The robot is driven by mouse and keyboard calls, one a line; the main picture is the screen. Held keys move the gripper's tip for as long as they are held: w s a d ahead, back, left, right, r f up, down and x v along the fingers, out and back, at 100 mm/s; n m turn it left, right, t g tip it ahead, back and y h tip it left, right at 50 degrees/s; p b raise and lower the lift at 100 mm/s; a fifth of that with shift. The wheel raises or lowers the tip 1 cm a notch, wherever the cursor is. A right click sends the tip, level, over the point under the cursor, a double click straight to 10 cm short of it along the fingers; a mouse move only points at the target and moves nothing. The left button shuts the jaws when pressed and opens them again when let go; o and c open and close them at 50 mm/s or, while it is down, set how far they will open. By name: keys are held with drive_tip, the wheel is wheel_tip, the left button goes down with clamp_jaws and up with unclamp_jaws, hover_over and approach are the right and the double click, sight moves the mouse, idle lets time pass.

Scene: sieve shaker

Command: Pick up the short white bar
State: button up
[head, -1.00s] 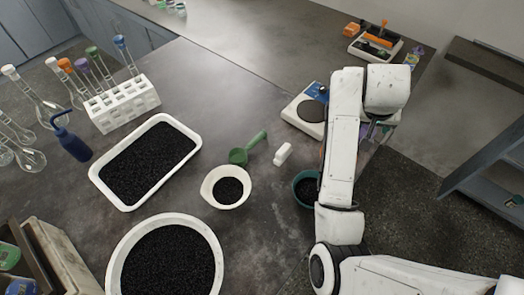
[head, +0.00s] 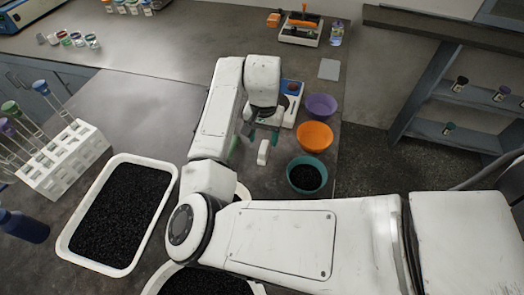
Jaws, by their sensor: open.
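The short white bar (head: 263,153) lies on the dark bench top, left of the orange bowl. My gripper (head: 261,136) is above and just behind the bar in the head view, with its fingers apart and nothing seen between them. Whether the fingertips are level with the bar or higher, I cannot tell. My arm hides most of the green scoop (head: 233,150) to the left of the bar.
A teal bowl of black grains (head: 307,175), an orange bowl (head: 314,137) and a purple bowl (head: 321,106) stand right of the bar. The balance (head: 291,88) is behind. A white tray (head: 172,172) of black grains and a tube rack (head: 62,160) are left.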

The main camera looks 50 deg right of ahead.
sight(264, 146)
drive_tip(key=shift+d+f+p, duration=0.15)
drive_tip(key=shift+f+p, duration=0.3)
drive_tip(key=shift+f, duration=2.75)
clamp_jaws()
drive_tip(key=shift+r, duration=0.1)
